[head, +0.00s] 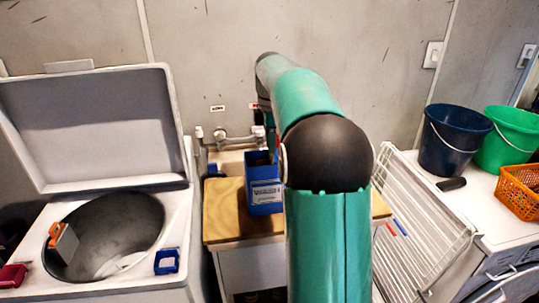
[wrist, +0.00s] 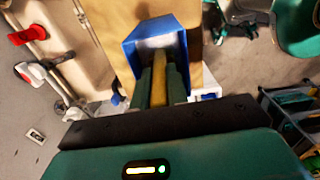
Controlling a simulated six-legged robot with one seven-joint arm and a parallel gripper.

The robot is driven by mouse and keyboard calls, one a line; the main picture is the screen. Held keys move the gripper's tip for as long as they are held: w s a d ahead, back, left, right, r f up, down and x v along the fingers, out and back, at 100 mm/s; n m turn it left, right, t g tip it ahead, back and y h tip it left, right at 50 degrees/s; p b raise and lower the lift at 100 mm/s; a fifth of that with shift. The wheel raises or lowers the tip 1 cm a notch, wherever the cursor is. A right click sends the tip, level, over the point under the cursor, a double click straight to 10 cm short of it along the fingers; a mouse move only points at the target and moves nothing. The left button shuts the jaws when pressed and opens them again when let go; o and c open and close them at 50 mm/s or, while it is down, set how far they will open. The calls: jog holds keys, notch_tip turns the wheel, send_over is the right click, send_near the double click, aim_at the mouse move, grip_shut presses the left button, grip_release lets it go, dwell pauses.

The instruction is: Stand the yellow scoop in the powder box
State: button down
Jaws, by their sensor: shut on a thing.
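The powder box (head: 265,197) is a blue open-topped carton with a pale label, upright on the wooden top of a small cabinet. It also shows in the wrist view (wrist: 130,54), with a pale inside. My gripper (wrist: 159,70) is shut on the yellow scoop (wrist: 159,82), whose narrow yellow length shows between the two fingers. The fingers and scoop overlap the box opening in the wrist view. The scoop's lower end is hidden, and I cannot tell how deep it reaches. In the head view my arm hides most of the gripper and the scoop.
The wooden cabinet top (head: 224,222) is bare left of the box. A sink with a tap (head: 238,135) lies behind. An open top-loading washer (head: 20,250) stands left. A white drying rack (head: 415,235), a navy bucket (head: 452,140), a green bucket (head: 510,140) and an orange basket (head: 518,192) are right.

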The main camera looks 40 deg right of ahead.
aim_at(271, 162)
jog(key=shift+w+f, duration=0.15)
jog(key=shift+f, duration=1.75)
jog(key=c, duration=1.4)
grip_release()
jog(key=shift+f, duration=0.15)
notch_tip(271, 162, up, 12)
jog(key=shift+r, duration=0.2)
